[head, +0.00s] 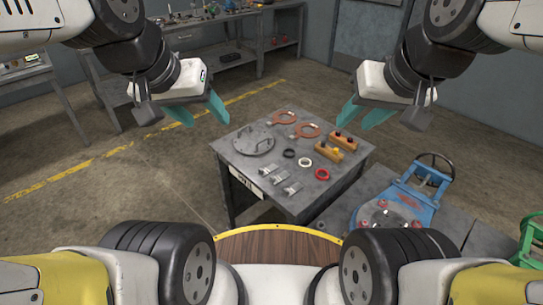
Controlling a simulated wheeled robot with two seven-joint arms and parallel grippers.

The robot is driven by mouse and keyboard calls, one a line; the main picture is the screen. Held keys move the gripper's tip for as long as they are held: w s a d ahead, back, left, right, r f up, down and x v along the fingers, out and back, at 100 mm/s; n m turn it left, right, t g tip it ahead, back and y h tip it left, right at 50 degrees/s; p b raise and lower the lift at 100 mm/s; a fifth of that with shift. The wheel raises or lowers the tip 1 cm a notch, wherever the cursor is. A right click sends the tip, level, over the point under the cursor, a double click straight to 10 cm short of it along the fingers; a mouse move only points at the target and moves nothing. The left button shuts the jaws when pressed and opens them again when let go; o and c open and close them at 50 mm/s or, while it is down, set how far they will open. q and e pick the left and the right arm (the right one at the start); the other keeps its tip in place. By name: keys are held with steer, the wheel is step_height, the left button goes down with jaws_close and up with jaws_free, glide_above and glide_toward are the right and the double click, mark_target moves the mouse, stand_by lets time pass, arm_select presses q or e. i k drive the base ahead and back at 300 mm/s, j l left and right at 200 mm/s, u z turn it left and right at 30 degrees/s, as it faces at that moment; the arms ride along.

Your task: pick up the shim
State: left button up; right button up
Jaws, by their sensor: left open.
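A dark grey table (235,162) stands in front of me with small parts on it. Two flat copper-orange rings with small tabs lie near its back edge, one at the left (285,117) and one further right (307,130). A black ring (289,153), a white ring (305,162) and a red ring (322,174) lie in the middle. I cannot tell for sure which piece is the shim. My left gripper (210,122) is open and empty, above and left of the table. My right gripper (354,124) looks open and empty, above the table's right back side.
A round grey lid (254,140) and several metal clips (280,180) share the table, with two orange blocks (343,140) at the right. A blue machine with a handwheel (398,206) stands at the right. A workbench (225,48) stands behind; the floor at left is clear.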

mark_target(267, 171)
steer(key=i+j+z, duration=0.1)
steer(key=j+z, duration=0.75)
